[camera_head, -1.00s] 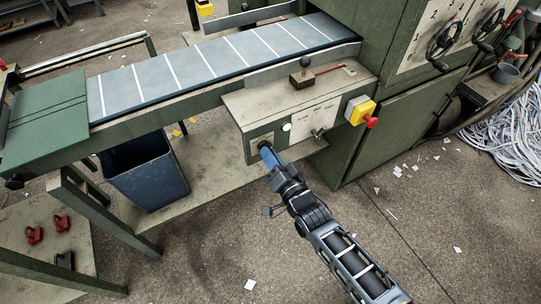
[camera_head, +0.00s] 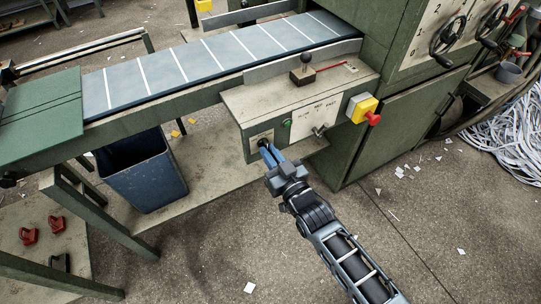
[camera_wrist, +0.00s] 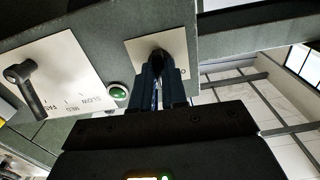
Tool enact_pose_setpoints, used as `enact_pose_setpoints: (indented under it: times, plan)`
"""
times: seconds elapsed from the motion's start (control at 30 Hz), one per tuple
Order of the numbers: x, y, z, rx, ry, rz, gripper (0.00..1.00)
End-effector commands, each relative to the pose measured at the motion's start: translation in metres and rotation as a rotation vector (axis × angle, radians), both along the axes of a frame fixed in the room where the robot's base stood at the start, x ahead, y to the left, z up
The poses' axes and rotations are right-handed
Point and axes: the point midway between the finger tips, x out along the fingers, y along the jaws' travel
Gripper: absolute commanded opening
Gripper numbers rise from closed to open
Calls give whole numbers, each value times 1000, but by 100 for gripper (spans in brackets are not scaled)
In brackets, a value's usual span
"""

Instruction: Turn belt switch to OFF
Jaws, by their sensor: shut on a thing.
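The belt switch is a dark knob (camera_wrist: 159,54) on a small pale plate (camera_wrist: 178,48) at the left end of the control box's front. A letter shows at the plate's right edge in the wrist view, partly cut off by my fingers. My gripper (camera_head: 266,148) reaches this plate from below, its blue-grey fingers (camera_wrist: 158,82) shut around the knob. The fingers hide most of the knob, so I cannot tell its exact setting. A round green lamp (camera_wrist: 118,92) sits beside the plate; it also shows in the head view (camera_head: 286,123).
The speed lever (camera_wrist: 27,90) stands on its own marked plate beside the lamp. A red button on a yellow box (camera_head: 363,109) is at the right end. The striped belt (camera_head: 215,57) runs above; a blue bin (camera_head: 145,178) stands below left.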

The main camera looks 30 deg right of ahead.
Motion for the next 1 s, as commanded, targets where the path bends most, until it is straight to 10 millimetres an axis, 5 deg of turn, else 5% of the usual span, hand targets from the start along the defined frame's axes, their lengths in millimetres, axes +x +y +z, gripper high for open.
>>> enact_pose_setpoints:
  times: [0.6,1.0]
  plan:
    - [0,-1,-2,-567,-1,-2,0]
    - [-1,-1,-1,-791,1,0,0]
